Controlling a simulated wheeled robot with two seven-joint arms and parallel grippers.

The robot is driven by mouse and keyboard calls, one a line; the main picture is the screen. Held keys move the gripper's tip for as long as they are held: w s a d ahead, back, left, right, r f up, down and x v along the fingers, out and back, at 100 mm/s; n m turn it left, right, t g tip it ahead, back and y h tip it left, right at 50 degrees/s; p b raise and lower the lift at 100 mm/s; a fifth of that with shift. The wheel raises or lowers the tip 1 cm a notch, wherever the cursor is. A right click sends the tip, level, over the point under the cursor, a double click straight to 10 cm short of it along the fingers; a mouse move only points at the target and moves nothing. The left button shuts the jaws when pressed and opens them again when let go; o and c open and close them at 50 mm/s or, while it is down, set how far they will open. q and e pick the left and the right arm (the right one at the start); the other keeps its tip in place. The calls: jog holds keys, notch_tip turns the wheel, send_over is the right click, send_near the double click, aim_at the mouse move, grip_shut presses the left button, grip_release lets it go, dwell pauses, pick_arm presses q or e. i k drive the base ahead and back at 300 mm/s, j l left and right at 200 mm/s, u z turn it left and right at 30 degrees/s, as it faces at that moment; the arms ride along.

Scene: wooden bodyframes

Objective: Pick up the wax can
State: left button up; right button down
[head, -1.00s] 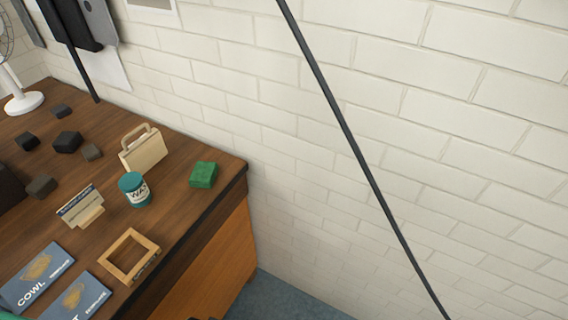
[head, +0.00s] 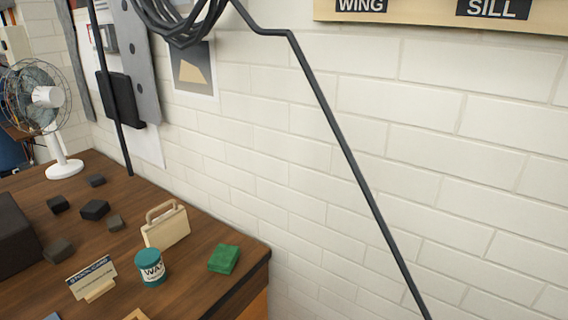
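The wax can (head: 151,268) is a small teal can with a white label reading "WAX". It stands upright on the brown wooden table (head: 195,285), near its right end. A cream wooden block with a handle (head: 166,228) stands just behind it, and a green block (head: 224,259) lies to its right. A small sign on a wooden stand (head: 92,279) is to its left. Neither of my grippers shows in the head view, and nothing touches the can.
A white fan (head: 54,110) stands at the back left. Several dark blocks (head: 95,209) lie on the left part of the table. A white brick wall (head: 420,150) with a black cable or pipe (head: 345,148) runs along the back and right. Part of a wooden frame shows at the bottom edge.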

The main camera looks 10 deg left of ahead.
aim_at(148, 261)
jog(key=k+u, duration=0.1)
jog(key=u, duration=0.3)
jog(key=k+u, duration=0.1)
jog(key=u, duration=0.75)
jog(key=i+l, duration=0.3)
jog(key=l, duration=0.2)
jog(key=i+l+z, duration=0.15)
jog(key=l, duration=0.3)
jog(key=i, duration=0.1)
